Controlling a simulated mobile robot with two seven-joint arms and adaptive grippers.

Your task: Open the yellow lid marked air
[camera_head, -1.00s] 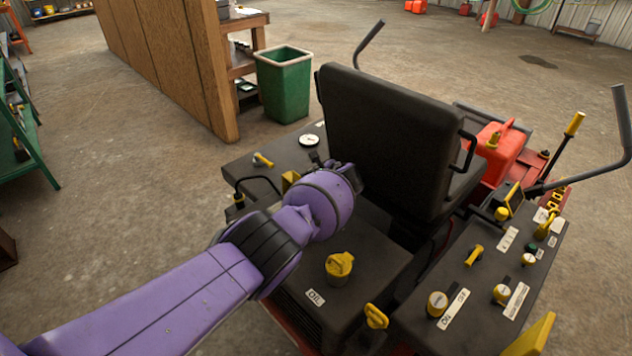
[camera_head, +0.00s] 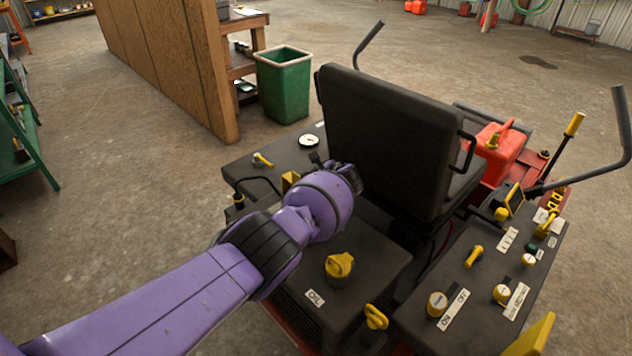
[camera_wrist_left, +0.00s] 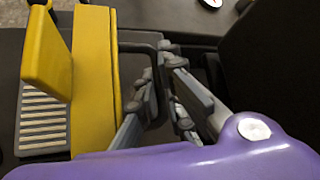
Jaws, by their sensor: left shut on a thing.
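In the left wrist view, a yellow panel (camera_wrist_left: 95,80), which looks like the yellow lid, stands beside a grey slatted grille (camera_wrist_left: 42,120). A yellow flap (camera_wrist_left: 47,58) rises above the grille. A small part of this yellow piece (camera_head: 290,179) shows in the head view beside my wrist. My left gripper (camera_wrist_left: 163,88) is just right of the panel, its fingers close together at a dark bar (camera_wrist_left: 138,46) that runs out from the panel. The exact contact is hard to see. No "air" label is readable. My right gripper is out of view.
A black seat (camera_head: 390,120) stands right of my left wrist. A yellow cap (camera_head: 339,265) marked OIL is on the near deck, with a control panel (camera_head: 470,290) at right. A green bin (camera_head: 284,88) and a wooden partition (camera_head: 165,60) stand behind on open floor.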

